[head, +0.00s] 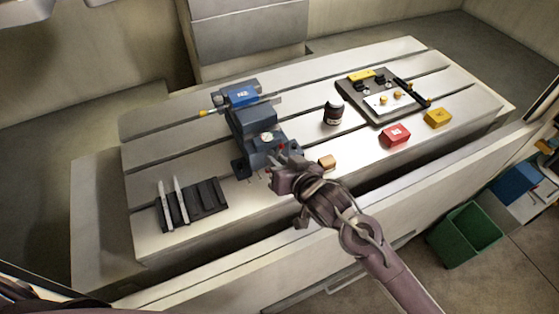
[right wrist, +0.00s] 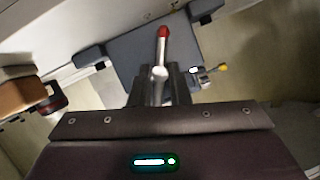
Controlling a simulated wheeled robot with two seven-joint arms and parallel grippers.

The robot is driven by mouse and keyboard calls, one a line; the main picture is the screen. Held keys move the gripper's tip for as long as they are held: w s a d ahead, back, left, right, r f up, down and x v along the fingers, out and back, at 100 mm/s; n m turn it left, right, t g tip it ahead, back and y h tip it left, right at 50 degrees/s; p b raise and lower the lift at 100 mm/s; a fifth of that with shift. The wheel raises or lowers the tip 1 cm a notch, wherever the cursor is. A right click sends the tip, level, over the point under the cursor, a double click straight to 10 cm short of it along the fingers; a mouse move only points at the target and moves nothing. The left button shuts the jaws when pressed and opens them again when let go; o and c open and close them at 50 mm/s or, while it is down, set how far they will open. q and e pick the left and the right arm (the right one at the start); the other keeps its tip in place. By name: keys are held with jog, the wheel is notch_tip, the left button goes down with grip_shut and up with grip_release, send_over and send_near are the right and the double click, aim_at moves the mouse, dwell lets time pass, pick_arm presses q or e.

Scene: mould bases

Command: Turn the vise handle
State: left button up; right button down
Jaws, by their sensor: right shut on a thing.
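The blue vise (head: 252,122) stands on the slotted machine table, left of centre in the head view. Its handle (right wrist: 162,50) is a silver bar with a red end knob, seen in the right wrist view between the two dark fingers of my right gripper (right wrist: 160,88). In the head view, my right gripper (head: 281,163) is at the front end of the vise, and the red knob shows just beyond its fingertips. The gripper is shut on the handle. My left gripper is not in view.
A dark jar (head: 334,112) stands right of the vise, and a small wooden block (head: 327,162) lies near the right gripper. A dark plate (head: 352,99) with parts, a red block (head: 395,135) and a yellow block (head: 438,118) are farther right. A dark rack (head: 208,196) is front left.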

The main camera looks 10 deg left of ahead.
jog(key=c, duration=0.8)
grip_release()
jog(key=shift+s+a, duration=0.2)
jog(key=shift+a, duration=0.1)
jog(key=shift+w+d, duration=0.1)
jog(key=shift+d, duration=0.05)
jog(key=shift+s+d+r, duration=0.1)
jog(key=shift+s+d, duration=0.25)
jog(key=shift+s, duration=0.05)
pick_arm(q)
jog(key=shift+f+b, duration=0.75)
pick_arm(e)
jog(key=v, duration=0.6)
jog(key=shift+s+d+r, duration=0.2)
jog(key=shift+s, duration=0.05)
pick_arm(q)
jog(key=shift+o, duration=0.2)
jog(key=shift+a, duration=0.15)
